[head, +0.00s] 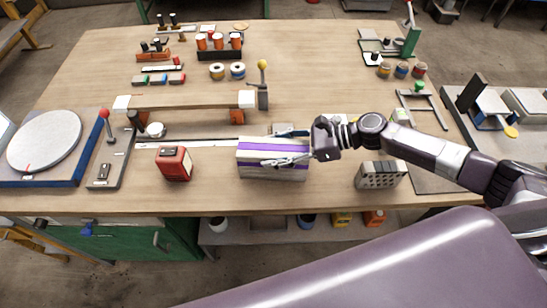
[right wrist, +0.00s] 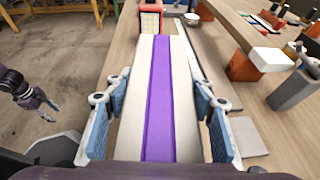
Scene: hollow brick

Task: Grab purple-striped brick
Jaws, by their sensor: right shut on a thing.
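The purple-striped brick (head: 258,171) is a pale block with a purple band, lying near the table's front edge. In the right wrist view the brick (right wrist: 181,85) runs away from the camera. My right gripper (head: 284,158) reaches it from the right. In the right wrist view my right gripper (right wrist: 160,104) has its blue pads on both sides of the brick, shut on it. The brick's near end is hidden by the gripper body. My left gripper (right wrist: 38,98) shows small at the left of the right wrist view, away from the table; its jaw state is unclear.
A red box (head: 174,163) stands left of the brick. A grey block with holes (head: 380,175) stands to the right. A wooden bar on white-ended supports (head: 185,101) lies behind. Bare table (head: 325,80) shows at the back centre.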

